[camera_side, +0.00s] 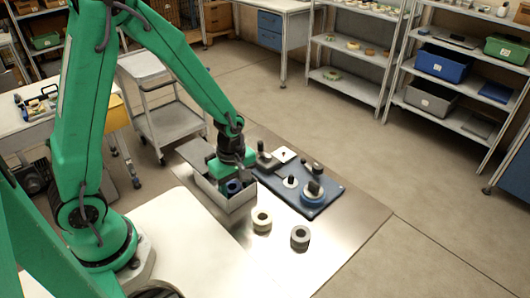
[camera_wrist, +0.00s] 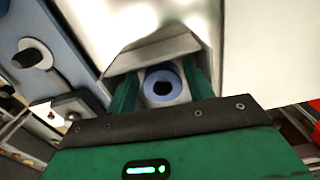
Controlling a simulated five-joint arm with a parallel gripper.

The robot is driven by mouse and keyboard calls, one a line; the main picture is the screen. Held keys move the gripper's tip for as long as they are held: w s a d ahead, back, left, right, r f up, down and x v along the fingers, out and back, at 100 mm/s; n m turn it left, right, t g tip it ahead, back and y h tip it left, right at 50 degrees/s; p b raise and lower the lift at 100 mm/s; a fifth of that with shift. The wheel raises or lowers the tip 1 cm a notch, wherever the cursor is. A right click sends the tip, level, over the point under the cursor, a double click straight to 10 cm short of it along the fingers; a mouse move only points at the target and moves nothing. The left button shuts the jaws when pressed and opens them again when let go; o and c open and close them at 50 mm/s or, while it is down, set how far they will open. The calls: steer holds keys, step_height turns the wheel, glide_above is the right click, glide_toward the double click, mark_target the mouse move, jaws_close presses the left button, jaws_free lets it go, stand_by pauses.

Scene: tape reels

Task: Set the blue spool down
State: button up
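The blue spool (camera_wrist: 163,85) lies between the two green fingers of my gripper (camera_wrist: 164,92) in the wrist view, with its dark centre hole facing the camera. In the side view the blue spool (camera_side: 234,187) sits inside the walls of a white open bin (camera_side: 229,205), below my gripper (camera_side: 233,172). The fingers stand on either side of the spool. Contact is not clear, and whether the spool rests on the bin's floor is hidden.
A blue board (camera_side: 325,204) with several pegs, blocks and a spool stands to the right of the bin. A cream reel (camera_side: 262,220) and a grey reel (camera_side: 300,238) stand on the metal table (camera_side: 345,228) in front. The table's right part is clear.

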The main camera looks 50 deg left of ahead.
steer(key=shift+r, duration=0.1)
step_height(320, 180, up, 12)
stand_by(0.9)
steer(key=shift+r, duration=0.1)
stand_by(0.4)
step_height(320, 180, up, 7)
steer(key=m+t, duration=0.3)
steer(key=m, duration=0.5)
glide_above(235, 190)
steer(key=s, duration=0.4)
steer(key=s+a+r+m+t, duration=0.1)
steer(key=s+r+m, duration=0.3)
steer(key=m, duration=0.5)
steer(key=shift+s+a+r+t, duration=0.2)
steer(key=shift+s+t, duration=0.6)
steer(key=shift+s, duration=0.35)
